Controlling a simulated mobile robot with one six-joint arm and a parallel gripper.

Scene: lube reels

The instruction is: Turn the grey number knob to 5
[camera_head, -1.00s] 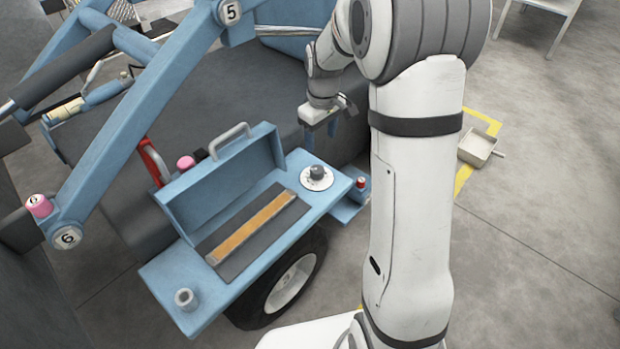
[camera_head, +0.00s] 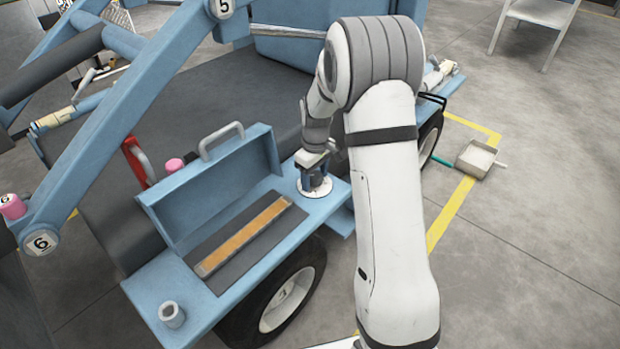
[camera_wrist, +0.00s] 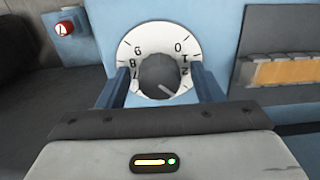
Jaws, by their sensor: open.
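The grey number knob (camera_wrist: 160,76) sits on a round white dial (camera_wrist: 133,50) with black numbers and tick marks. In the wrist view a light pointer line on the knob points to the lower right; the numbers at the near side are hidden. In the head view the dial (camera_head: 315,194) lies at the right end of the blue shelf, and my gripper hides most of the knob. My gripper (camera_wrist: 162,82) is open, with one blue finger on each side of the knob. I cannot tell whether the fingers touch it.
An open blue box (camera_head: 215,185) with an orange strip (camera_head: 243,235) stands left of the dial. A grey cup-like fitting (camera_head: 172,315) is at the shelf's left end. A red button (camera_wrist: 64,28) is beyond the dial. A wheel (camera_head: 287,300) sits below the shelf.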

